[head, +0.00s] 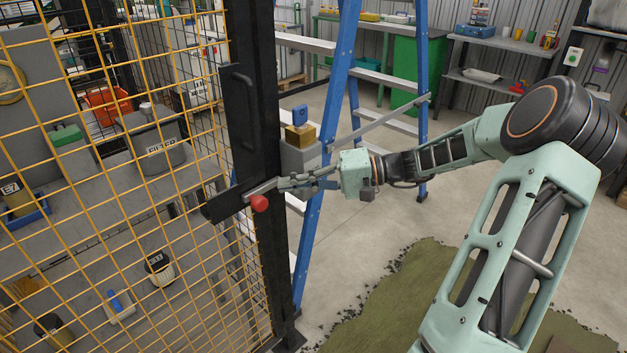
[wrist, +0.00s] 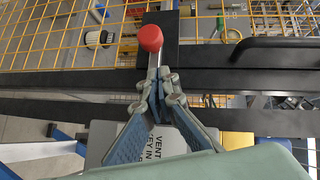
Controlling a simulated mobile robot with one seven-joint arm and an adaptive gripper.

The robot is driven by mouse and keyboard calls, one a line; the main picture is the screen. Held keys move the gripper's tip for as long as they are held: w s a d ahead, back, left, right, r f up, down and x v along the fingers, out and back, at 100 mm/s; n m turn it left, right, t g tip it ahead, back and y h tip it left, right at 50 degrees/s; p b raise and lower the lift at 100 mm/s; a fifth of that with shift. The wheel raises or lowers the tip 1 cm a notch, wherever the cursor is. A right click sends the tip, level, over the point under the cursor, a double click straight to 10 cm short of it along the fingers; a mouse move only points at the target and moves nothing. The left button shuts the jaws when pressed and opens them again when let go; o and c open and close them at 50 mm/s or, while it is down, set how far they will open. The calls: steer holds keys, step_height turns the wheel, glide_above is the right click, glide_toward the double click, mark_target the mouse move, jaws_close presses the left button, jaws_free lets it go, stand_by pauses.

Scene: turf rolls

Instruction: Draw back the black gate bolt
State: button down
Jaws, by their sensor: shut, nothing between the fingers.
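The black gate bolt (head: 222,205) lies across the yellow mesh gate's dark edge, about mid-height. A short grey metal stem (head: 262,188) with a red knob (head: 259,203) sticks out from it. In the wrist view the red knob (wrist: 150,38) is just beyond my fingertips, with the black bolt plate (wrist: 165,20) behind it. My gripper (head: 281,184) reaches in from the right. In the wrist view my gripper's fingertips (wrist: 158,78) are together at the base of the stem, with nothing held. I cannot tell whether they touch the stem.
A blue stepladder (head: 325,130) stands right behind my wrist. A black pull handle (head: 243,85) is above the bolt. Green turf (head: 440,300) lies on the floor at lower right.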

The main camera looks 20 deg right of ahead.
steer(key=a, duration=0.1)
steer(key=s+a, duration=0.1)
steer(key=shift+s+a+f, duration=0.2)
steer(key=shift+a+f, duration=0.1)
steer(key=shift+f, duration=0.1)
